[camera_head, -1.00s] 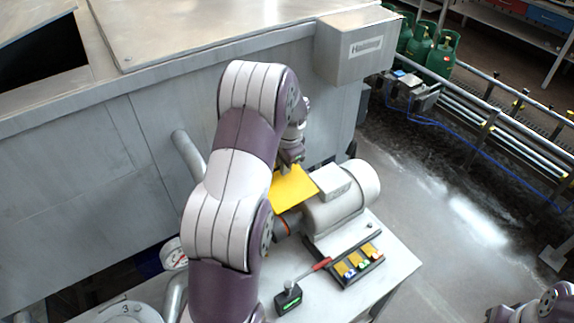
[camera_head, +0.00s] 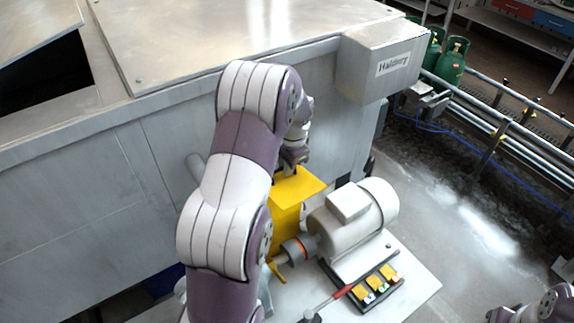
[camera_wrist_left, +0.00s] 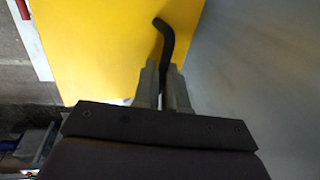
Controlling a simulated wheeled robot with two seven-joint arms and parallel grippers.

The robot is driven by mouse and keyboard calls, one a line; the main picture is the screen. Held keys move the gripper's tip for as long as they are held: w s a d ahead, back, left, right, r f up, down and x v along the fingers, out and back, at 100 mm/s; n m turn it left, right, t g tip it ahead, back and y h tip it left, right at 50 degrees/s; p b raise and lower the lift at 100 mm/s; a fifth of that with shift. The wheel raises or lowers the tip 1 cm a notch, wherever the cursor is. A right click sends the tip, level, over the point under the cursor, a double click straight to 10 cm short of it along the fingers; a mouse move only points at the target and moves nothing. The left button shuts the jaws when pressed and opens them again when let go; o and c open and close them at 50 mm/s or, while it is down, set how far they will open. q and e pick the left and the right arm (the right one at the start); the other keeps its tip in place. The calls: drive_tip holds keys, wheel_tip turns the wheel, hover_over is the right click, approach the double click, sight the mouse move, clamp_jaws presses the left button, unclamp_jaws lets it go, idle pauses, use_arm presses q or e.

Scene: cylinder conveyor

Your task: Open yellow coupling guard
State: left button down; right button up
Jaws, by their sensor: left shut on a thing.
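The yellow coupling guard (camera_head: 303,187) is beside the grey motor (camera_head: 350,222) in the head view. Its top plate and a yellow side face show, and the orange-banded coupling (camera_head: 292,250) is visible below it. My left gripper (camera_head: 291,169) is at the guard's upper edge. In the left wrist view my left gripper (camera_wrist_left: 164,92) is shut on the bent black handle (camera_wrist_left: 166,38) of the guard, whose yellow face (camera_wrist_left: 95,45) fills the upper left. My left arm hides part of the guard's left side. My right gripper is out of view; only part of the right arm shows.
A large grey metal housing (camera_head: 90,190) stands behind the guard. Open floor (camera_head: 460,220) lies to the right, before the conveyor rails.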

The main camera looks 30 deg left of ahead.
use_arm(q)
drive_tip(key=shift+s+d+f, duration=0.15)
drive_tip(key=shift+s+f, duration=0.25)
drive_tip(key=shift+f, duration=0.2)
drive_tip(key=c, duration=1.4)
unclamp_jaws()
drive_tip(key=shift+o, duration=1)
drive_tip(key=shift+r, duration=0.15)
drive_tip(key=r+b, duration=0.2)
drive_tip(key=r, duration=0.3)
drive_tip(key=shift+w+d+r+b, duration=0.1)
drive_tip(key=shift+w+r+b, duration=0.1)
drive_tip(key=shift+w+b, duration=0.15)
wheel_tip(320, 180, up, 8)
drive_tip(key=s+d+p, duration=0.1)
drive_tip(key=p, duration=0.3)
drive_tip(key=shift+d+f, duration=0.2)
drive_tip(key=shift+f, duration=0.05)
drive_tip(key=shift+s+d, duration=0.1)
